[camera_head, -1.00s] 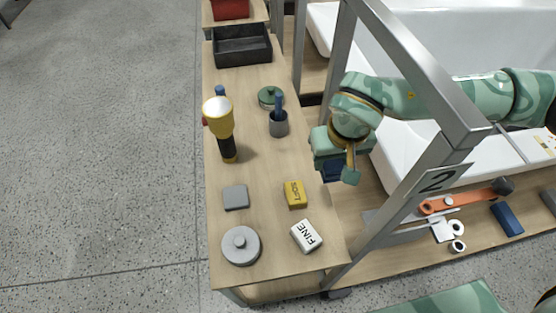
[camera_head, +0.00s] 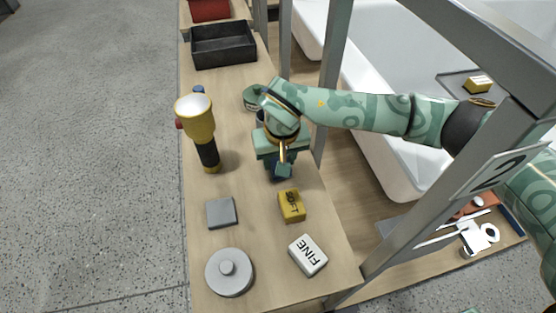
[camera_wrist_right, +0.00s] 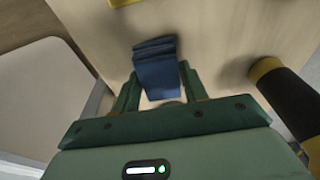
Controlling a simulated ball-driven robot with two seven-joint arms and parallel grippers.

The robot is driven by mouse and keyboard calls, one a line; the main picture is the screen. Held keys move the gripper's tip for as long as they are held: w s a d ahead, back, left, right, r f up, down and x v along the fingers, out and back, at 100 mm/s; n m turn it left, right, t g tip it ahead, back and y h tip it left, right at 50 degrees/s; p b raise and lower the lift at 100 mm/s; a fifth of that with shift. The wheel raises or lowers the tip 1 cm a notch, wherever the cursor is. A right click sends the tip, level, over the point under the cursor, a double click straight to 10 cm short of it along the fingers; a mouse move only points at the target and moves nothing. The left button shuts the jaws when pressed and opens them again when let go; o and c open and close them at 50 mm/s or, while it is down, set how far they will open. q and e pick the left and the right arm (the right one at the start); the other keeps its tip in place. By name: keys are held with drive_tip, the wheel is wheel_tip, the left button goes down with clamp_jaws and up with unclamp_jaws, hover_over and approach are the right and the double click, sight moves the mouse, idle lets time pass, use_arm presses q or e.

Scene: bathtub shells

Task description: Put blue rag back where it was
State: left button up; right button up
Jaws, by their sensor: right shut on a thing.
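The blue rag (camera_wrist_right: 156,68) is a folded dark-blue cloth, held between the two green fingers of my right gripper (camera_wrist_right: 158,88) in the right wrist view. In the head view my right gripper (camera_head: 281,168) is over the wooden bench (camera_head: 260,262), behind the yellow SOFT block (camera_head: 291,206). Only a dark-blue bit of the rag shows below the gripper there. I cannot tell whether the rag touches the bench top. My left gripper is not in view.
A yellow-and-black torch-like tool (camera_head: 202,130) stands left of the gripper. A grey block (camera_head: 221,212), a grey round lidded disc (camera_head: 229,271) and a white FINE block (camera_head: 308,255) lie in front. A black tray (camera_head: 223,45) is behind. A metal post (camera_head: 334,70) stands right.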

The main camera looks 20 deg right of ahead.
drive_tip(key=shift+f, duration=0.45)
drive_tip(key=shift+r, duration=0.25)
drive_tip(key=o, duration=1.1)
drive_tip(key=shift+f, duration=0.15)
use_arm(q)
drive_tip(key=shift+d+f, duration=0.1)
use_arm(e)
drive_tip(key=shift+o, duration=0.2)
drive_tip(key=r+p, duration=0.1)
drive_tip(key=r, duration=0.1)
drive_tip(key=r+p, duration=0.1)
drive_tip(key=r, duration=0.1)
drive_tip(key=shift+s+r+p, duration=0.2)
drive_tip(key=shift+r+p, duration=0.1)
drive_tip(key=shift+r, duration=0.1)
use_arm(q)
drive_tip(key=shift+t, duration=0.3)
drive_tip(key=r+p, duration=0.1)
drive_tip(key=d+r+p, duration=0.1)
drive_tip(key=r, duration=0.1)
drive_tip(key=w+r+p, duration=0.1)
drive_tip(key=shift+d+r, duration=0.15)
use_arm(e)
wheel_tip(320, 180, up, 7)
drive_tip(key=s, duration=0.1)
drive_tip(key=shift+s+r, duration=0.15)
drive_tip(key=shift+s, duration=0.05)
